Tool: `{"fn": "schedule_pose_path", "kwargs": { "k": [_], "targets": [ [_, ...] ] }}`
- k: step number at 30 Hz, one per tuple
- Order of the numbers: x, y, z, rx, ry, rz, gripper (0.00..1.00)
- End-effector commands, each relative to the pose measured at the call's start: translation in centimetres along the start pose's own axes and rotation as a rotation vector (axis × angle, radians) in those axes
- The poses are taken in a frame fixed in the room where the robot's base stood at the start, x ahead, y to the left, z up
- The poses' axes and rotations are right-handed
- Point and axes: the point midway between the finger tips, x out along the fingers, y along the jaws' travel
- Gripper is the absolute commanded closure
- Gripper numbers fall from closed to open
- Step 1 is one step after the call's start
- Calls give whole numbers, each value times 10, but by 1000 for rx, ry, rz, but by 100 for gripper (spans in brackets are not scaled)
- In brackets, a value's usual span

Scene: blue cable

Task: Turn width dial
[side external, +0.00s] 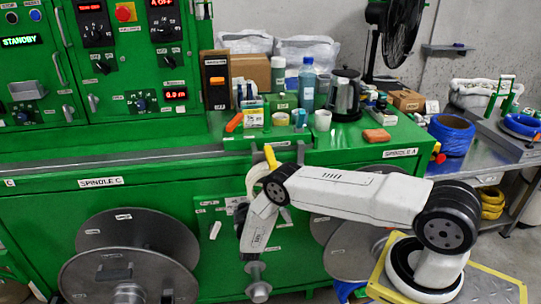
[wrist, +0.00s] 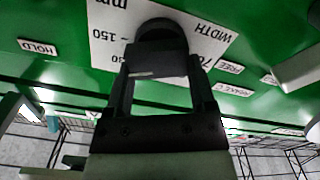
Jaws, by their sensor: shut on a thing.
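The width dial (wrist: 160,30) is a dark round knob on a white scale plate (wrist: 108,22) marked "WIDTH" and "mm", fixed to a green panel. In the wrist view my gripper (wrist: 158,68) is shut on the dial, with a finger on each side of it. A pale line shows on the dark block between the fingers. In the side external view part of the white plate (side external: 231,203) shows on the green machine front, beside my wrist. The dial is hidden there behind my arm, and its exact angle cannot be read.
A "HOLD" label (wrist: 37,47) and other small labels lie around the plate. Bottles, a kettle (side external: 344,95) and other items crowd the green machine top above. A yellow hook (side external: 270,156) sits just above my wrist.

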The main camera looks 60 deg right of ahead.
Motion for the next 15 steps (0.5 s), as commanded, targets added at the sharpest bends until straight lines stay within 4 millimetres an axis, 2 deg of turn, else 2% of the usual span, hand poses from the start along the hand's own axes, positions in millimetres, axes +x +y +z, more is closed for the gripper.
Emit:
{"fn": "schedule_pose_path", "kwargs": {
  "k": [15],
  "targets": [
    [0, -6, 1, -482, 0, 1, 88]
  ]
}}
